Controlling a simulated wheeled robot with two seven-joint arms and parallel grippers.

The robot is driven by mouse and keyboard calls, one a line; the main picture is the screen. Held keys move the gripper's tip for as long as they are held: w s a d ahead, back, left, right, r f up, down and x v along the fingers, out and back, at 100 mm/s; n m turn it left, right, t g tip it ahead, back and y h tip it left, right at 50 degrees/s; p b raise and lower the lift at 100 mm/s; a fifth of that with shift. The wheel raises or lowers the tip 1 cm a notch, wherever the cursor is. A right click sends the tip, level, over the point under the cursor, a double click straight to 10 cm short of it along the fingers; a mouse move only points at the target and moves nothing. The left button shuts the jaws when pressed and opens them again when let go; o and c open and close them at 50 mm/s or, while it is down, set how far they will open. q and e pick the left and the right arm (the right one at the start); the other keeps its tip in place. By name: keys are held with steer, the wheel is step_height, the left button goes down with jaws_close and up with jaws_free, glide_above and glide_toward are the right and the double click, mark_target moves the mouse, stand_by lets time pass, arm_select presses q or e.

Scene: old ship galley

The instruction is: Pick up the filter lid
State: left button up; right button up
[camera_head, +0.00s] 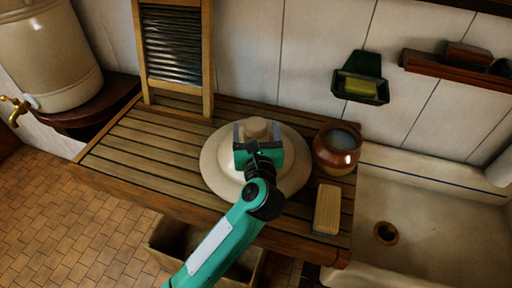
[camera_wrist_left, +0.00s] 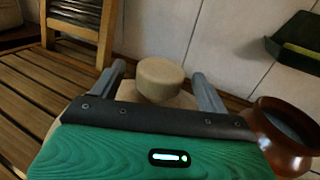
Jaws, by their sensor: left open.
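The filter lid (camera_head: 222,172) is a round, cream-coloured disc with a raised middle and a knob (camera_head: 257,128) on top. It lies on the slatted wooden drainboard. My left gripper (camera_head: 257,133) is over the lid with its fingers open, one on each side of the knob. In the left wrist view the knob (camera_wrist_left: 160,78) stands between the two grey fingertips, with a gap visible on both sides. The gripper body hides part of the lid. My right gripper does not show.
A brown pot (camera_head: 337,150) stands close right of the lid, with a scrubbing brush (camera_head: 327,209) in front of it. A washboard (camera_head: 174,50) leans behind. The sink (camera_head: 430,225) is at right, and a cream filter vessel (camera_head: 48,55) with a brass tap is at left. The drainboard's left part is clear.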

mark_target(255, 117)
arm_select(q)
steer(key=w, duration=0.1)
steer(key=w+p, duration=0.1)
steer(key=w, duration=0.1)
steer(key=shift+w+a+r, duration=0.1)
steer(key=shift+w+r, duration=0.1)
steer(key=shift+w, duration=0.1)
steer(key=shift+w+f, duration=0.15)
steer(key=shift+w, duration=0.05)
steer(key=shift+c, duration=0.5)
jaws_close()
